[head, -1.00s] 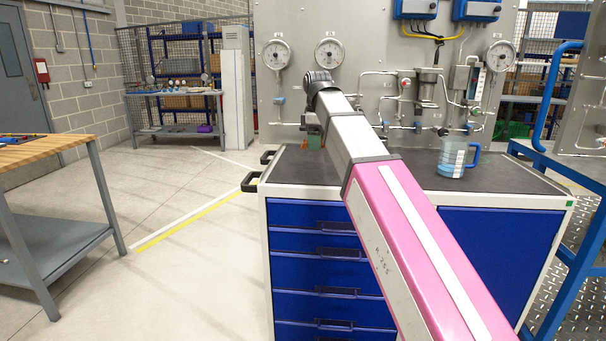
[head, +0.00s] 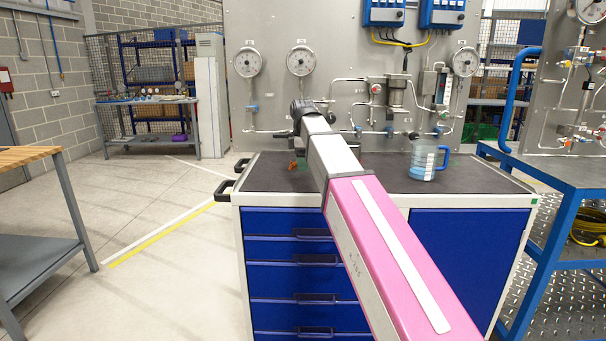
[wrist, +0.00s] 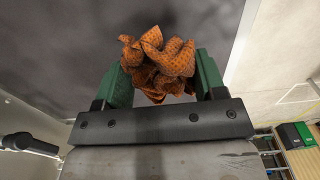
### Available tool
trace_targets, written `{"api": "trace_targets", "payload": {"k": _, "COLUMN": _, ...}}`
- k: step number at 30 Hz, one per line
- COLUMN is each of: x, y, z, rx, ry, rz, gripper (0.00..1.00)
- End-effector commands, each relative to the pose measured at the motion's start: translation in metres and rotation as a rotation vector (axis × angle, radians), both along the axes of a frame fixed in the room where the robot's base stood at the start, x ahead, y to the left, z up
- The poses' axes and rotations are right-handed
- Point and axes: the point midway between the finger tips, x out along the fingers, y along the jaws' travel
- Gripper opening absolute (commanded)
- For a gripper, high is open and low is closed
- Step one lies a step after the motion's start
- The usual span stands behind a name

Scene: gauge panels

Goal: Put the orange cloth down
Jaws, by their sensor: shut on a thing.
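The orange cloth (wrist: 160,65) is a crumpled, dark-patterned bundle between the green fingers of my gripper (wrist: 162,80) in the wrist view. My gripper is shut on it. Behind the cloth is the dark top of the blue cabinet. In the head view a small orange bit of the cloth (head: 292,166) shows at the left of my arm's end, over the cabinet's dark top (head: 262,172). My arm hides most of the gripper there. I cannot tell whether the cloth touches the top.
A blue-handled clear jug (head: 424,162) stands on the cabinet top, right of my arm. A gauge panel (head: 340,70) with dials and pipes rises behind it. A black handle (head: 224,190) juts from the cabinet's left side. Some cabinet top is bare on both sides of my arm.

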Motion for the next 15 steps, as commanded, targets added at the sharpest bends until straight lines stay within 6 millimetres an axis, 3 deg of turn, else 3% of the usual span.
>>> {"api": "trace_targets", "payload": {"k": 12, "x": 0.0, "y": -0.001, "z": -0.041, "rx": 0.0, "ry": 0.001, "rz": 0.0, "gripper": 0.38}}
{"api": "trace_targets", "payload": {"k": 15, "x": 0.001, "y": -0.001, "z": -0.042, "rx": 0.0, "ry": 0.0, "rz": 0.0, "gripper": 0.38}}
